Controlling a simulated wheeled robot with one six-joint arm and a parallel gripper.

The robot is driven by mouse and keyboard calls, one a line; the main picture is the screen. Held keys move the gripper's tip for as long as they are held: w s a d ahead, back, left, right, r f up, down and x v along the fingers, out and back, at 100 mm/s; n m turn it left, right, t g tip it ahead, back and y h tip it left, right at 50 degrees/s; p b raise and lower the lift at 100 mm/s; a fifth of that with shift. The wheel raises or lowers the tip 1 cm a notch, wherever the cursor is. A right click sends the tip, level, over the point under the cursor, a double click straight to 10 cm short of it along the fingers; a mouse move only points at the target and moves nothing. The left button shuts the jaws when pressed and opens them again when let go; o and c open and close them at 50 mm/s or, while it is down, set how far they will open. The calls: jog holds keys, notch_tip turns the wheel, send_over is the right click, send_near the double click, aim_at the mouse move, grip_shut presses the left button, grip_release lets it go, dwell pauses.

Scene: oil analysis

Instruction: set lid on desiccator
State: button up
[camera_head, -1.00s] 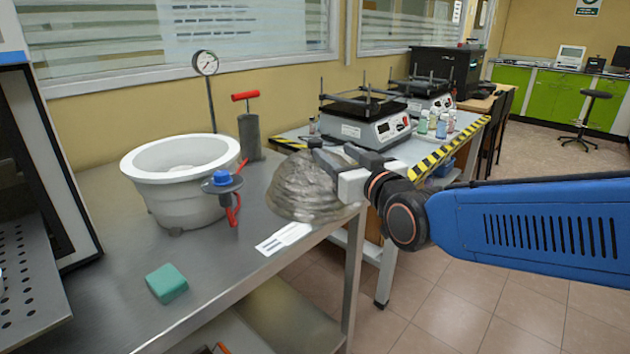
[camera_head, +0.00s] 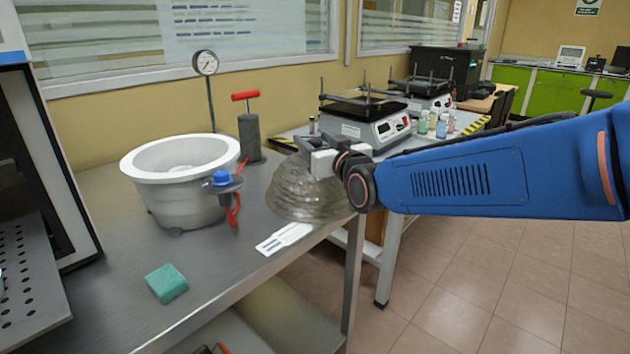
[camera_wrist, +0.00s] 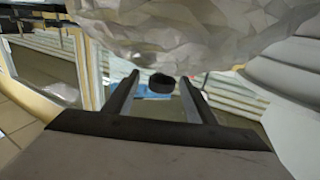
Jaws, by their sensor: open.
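The desiccator base is a white, wide-rimmed bowl (camera_head: 172,205), open at the top, upright on the steel bench. The lid is a clear, faceted dome (camera_head: 300,195) resting on the bench to its right, near the front edge. It fills the upper part of the wrist view (camera_wrist: 190,30). My gripper (camera_head: 303,148) is at the top of the lid. In the wrist view its two fingers stand apart, with a dark knob (camera_wrist: 161,83) between them and gaps on both sides. I cannot tell whether a finger touches the lid.
A blue-capped valve piece with a red handle (camera_head: 222,182) stands between bowl and lid. Behind are a gauge on a post (camera_head: 206,64) and a grey pump with a red handle (camera_head: 250,135). A green block (camera_head: 167,283) and white strips (camera_head: 284,238) lie in front.

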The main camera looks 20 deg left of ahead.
jog(key=x, duration=0.3)
jog(key=shift+w+a+f, duration=0.1)
jog(key=shift+w+a, duration=0.1)
jog(key=shift+a, duration=0.05)
grip_shut()
dwell(1.2)
